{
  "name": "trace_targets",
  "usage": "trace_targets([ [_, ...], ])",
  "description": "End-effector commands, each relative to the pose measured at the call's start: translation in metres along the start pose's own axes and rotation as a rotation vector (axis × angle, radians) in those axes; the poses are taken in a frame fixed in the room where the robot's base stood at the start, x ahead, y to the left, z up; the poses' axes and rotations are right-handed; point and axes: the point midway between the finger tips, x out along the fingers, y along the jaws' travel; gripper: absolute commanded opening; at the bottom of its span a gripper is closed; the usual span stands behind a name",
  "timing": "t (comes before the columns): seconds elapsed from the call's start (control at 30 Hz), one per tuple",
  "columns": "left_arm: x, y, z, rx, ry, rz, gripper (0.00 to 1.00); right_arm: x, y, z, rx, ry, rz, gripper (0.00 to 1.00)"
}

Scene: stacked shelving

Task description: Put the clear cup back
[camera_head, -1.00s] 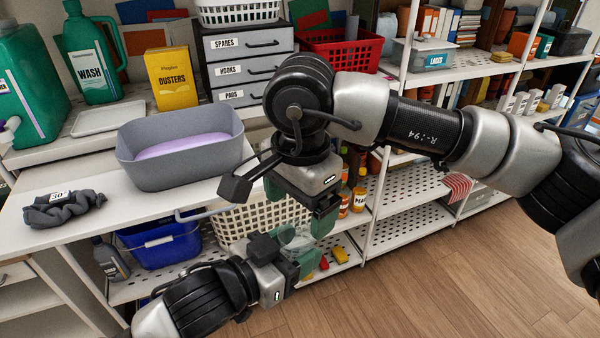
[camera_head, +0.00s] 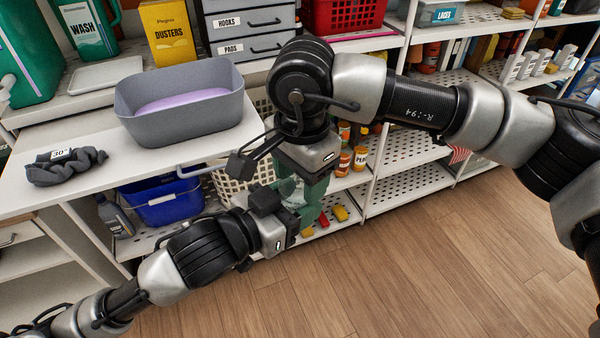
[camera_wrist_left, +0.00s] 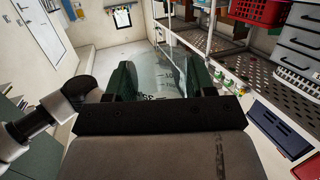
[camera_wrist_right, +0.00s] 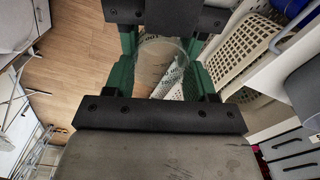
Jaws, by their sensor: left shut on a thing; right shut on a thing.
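The clear cup (camera_head: 290,190) is see-through and held in the air in front of the shelving, partly hidden by my grippers in the head view. My left gripper (camera_head: 296,212) reaches it from below left and is shut on it. My right gripper (camera_head: 308,188) comes down from above and is also shut on it. In the left wrist view the cup (camera_wrist_left: 158,76) fills the space between the green fingers, with dark printed marks on its wall. In the right wrist view the cup's round rim (camera_wrist_right: 160,62) shows between the fingers, with the other gripper just beyond.
A grey tub (camera_head: 185,105) with purple contents and a dark scrunched cloth (camera_head: 65,166) are on the white counter. Below are a blue basket (camera_head: 160,203) and a cream basket (camera_head: 238,178). Perforated shelves (camera_head: 405,190) stand behind; the wooden floor (camera_head: 430,270) is clear.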

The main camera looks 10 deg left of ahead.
Motion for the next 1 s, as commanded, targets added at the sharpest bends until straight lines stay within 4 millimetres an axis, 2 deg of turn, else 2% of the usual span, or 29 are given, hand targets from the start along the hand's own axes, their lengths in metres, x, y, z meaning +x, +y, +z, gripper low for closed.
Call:
trace_targets([
  [0.03,0.0,0.002,0.0,-0.001,0.001,0.006,0.31,-0.001,-0.001,0.0,0.0,-0.001,-0.005,0.34],
  [0.07,0.0,0.002,0.0,-0.001,0.001,0.006,0.59,-0.001,-0.001,0.0,0.0,-0.001,-0.006,0.3],
  [0.23,0.0,0.002,0.0,-0.001,0.001,0.006,0.84,-0.001,-0.001,0.001,0.0,-0.001,-0.005,0.3],
  [0.47,0.0,0.002,0.0,-0.001,0.0,0.005,0.84,-0.001,-0.001,0.0,0.0,-0.001,-0.004,0.3],
  [0.57,0.002,0.001,0.008,-0.013,-0.008,0.01,0.84,0.0,-0.001,0.0,0.0,-0.001,-0.004,0.3],
  [0.67,0.005,-0.003,0.031,-0.05,-0.03,0.022,0.84,0.0,-0.001,0.0,0.0,-0.001,-0.004,0.3],
  [0.77,0.013,-0.016,0.069,-0.095,-0.062,0.008,0.84,0.0,-0.001,0.0,0.0,-0.001,-0.004,0.3],
  [0.87,0.027,-0.043,0.111,-0.11,-0.12,-0.066,0.84,-0.001,-0.001,0.0,0.0,-0.001,-0.004,0.3],
  [1.0,0.037,-0.077,0.18,-0.129,-0.222,-0.169,0.84,-0.001,-0.001,0.0,0.0,-0.001,-0.004,0.3],
])
